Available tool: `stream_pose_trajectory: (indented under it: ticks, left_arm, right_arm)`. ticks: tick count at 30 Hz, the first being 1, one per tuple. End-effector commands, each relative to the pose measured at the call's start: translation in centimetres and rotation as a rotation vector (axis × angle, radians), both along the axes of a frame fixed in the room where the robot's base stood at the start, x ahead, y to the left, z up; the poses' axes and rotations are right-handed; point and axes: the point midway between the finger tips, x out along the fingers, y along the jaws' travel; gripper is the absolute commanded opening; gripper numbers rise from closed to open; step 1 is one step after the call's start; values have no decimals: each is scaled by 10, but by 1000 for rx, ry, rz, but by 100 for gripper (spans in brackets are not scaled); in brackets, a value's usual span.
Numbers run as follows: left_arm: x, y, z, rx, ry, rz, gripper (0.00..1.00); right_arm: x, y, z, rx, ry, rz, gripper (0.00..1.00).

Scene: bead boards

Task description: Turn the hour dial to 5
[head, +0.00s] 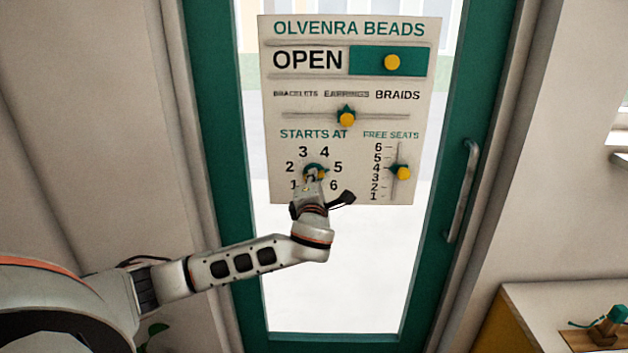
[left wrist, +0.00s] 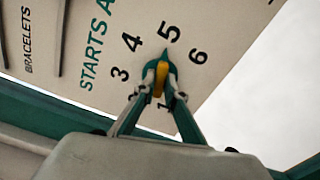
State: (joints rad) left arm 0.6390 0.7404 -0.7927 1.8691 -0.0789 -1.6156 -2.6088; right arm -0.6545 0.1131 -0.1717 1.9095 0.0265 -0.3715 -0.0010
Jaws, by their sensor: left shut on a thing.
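The hour dial (head: 316,168) is a green knob with a yellow grip, under "STARTS AT" on the white board (head: 300,128). Numbers 1 to 6 ring it. In the left wrist view the dial's green pointer tip (left wrist: 165,53) points at the 5 (left wrist: 172,33), or very nearly so. My left gripper (head: 313,178) reaches up from below and is shut on the dial's yellow grip (left wrist: 159,78). Its fingers (left wrist: 158,95) sit on both sides of the grip and hide the 2 in the left wrist view. My right gripper is not in view.
The board hangs on a green-framed glass door with a metal handle (head: 463,190). It also bears an OPEN slider (head: 392,62), a bead-type slider (head: 347,118) at EARRINGS and a free-seats slider (head: 402,172) near 4. A counter (head: 560,300) stands at lower right.

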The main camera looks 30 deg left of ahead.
Motion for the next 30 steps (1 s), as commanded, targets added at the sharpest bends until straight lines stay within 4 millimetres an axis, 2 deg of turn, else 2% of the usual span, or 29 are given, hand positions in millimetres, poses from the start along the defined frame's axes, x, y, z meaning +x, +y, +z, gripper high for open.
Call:
stream_pose_trajectory:
  ticks: [8, 9, 11, 23, 26, 30]
  left_arm:
    - [0, 0, -2, 0, 4, -1, 0]
    - [0, 0, -2, 0, 4, -1, 16]
    - [0, 0, -2, -1, 4, -1, 28]
    - [-3, -3, -1, -1, 0, -1, 28]
    - [-12, -8, -2, -2, 2, -3, 28]
    - [-34, -22, -2, -3, 1, -5, 28]
  right_arm:
    - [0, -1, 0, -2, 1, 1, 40]
    - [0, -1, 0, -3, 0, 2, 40]
    - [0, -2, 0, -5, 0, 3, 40]
    - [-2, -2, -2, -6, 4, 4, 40]
    - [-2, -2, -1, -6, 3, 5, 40]
    - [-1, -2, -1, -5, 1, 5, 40]
